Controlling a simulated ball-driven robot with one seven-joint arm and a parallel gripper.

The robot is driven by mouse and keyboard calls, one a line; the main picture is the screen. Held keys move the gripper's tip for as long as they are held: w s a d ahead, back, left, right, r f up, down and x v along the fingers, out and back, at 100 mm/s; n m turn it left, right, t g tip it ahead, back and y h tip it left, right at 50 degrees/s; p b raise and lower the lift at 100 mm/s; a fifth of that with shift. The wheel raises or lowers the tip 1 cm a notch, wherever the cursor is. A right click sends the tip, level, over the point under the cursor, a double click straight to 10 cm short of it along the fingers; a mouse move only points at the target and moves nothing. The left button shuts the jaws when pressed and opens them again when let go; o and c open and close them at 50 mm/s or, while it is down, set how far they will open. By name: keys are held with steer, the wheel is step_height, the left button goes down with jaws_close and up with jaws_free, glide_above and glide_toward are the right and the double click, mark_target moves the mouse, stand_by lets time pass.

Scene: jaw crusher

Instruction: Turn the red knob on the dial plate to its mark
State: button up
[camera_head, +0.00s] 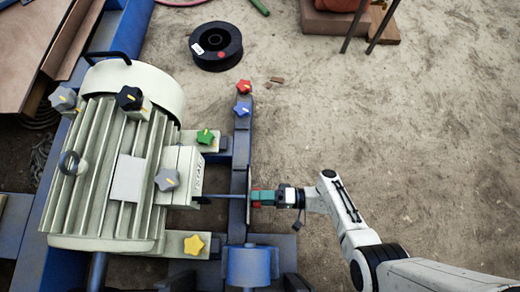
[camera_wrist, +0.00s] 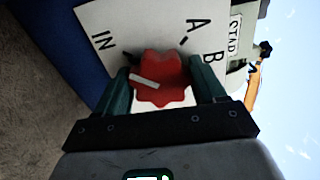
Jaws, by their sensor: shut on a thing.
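The red knob (camera_wrist: 172,88) is star-shaped with a white stripe across its left part. It sits in front of the white dial plate (camera_wrist: 112,22), which carries the letters IN, A and B. A short dark tick shows near A and B; the stripe lies left of it and does not line up with it. My gripper (camera_wrist: 163,80) is shut on the red knob, one green finger on each side.
A pale ribbed motor (camera_head: 105,160) bears black and grey knobs. Green (camera_head: 205,137), yellow (camera_head: 194,245), blue (camera_head: 242,108) and another red knob (camera_head: 244,86) stand nearby. A black spool (camera_head: 216,46) lies on the ground. Ground to the right is mostly clear.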

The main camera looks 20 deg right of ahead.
steer(key=o, duration=1)
steer(key=shift+c, duration=0.2)
steer(key=shift+d, duration=0.1)
steer(key=v, duration=1)
steer(key=shift+s+d, duration=0.2)
steer(key=shift+d, duration=0.1)
steer(key=shift+s+f, duration=0.1)
